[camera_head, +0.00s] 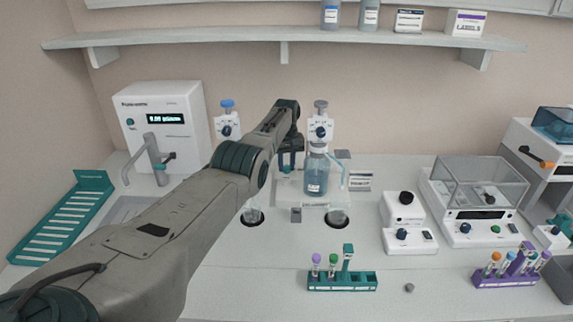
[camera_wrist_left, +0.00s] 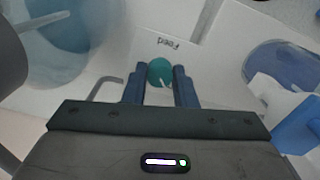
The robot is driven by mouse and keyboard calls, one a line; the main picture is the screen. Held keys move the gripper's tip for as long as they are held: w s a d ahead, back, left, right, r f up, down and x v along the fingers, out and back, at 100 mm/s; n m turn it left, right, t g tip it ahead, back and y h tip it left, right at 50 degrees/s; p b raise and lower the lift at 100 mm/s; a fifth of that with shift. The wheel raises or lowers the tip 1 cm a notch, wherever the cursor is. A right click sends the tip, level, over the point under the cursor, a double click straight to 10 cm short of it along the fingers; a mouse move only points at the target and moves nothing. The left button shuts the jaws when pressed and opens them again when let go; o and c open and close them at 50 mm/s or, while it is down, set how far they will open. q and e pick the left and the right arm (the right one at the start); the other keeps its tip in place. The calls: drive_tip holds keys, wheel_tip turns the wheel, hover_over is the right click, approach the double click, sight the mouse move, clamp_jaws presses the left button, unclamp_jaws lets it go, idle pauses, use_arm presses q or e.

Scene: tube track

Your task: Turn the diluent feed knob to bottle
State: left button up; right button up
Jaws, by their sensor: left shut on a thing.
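The feed knob (camera_wrist_left: 159,71) is a round teal knob in the left wrist view, on a white panel with an upside-down "Feed" label (camera_wrist_left: 168,43) beside it. A short pale pointer mark shows on the knob's near side. My left gripper (camera_wrist_left: 158,76) has its two blue fingers on either side of the knob, shut on it. In the head view my left gripper (camera_head: 288,165) points down beside the clear bottle (camera_head: 316,178) with blue liquid on the dispenser base (camera_head: 290,190). The knob is hidden there behind my arm. My right gripper is not in view.
Two dispenser heads with a blue cap (camera_head: 227,104) and a grey cap (camera_head: 321,104) stand on either side of my left wrist. A teal tube rack (camera_head: 342,284) stands in front. A black-knobbed device (camera_head: 408,215) stands to the right.

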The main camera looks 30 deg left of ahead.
sight(287, 167)
use_arm(q)
drive_tip(key=shift+w+r+n, duration=0.1)
drive_tip(key=shift+r+n, duration=0.05)
drive_tip(key=shift+n, duration=0.25)
drive_tip(key=o, duration=0.8)
drive_tip(key=shift+o, duration=0.9)
wheel_tip(287, 167, up, 3)
drive_tip(key=shift+f, duration=0.15)
wheel_tip(287, 167, up, 8)
drive_tip(key=b, duration=0.1)
drive_tip(key=shift+b, duration=0.4)
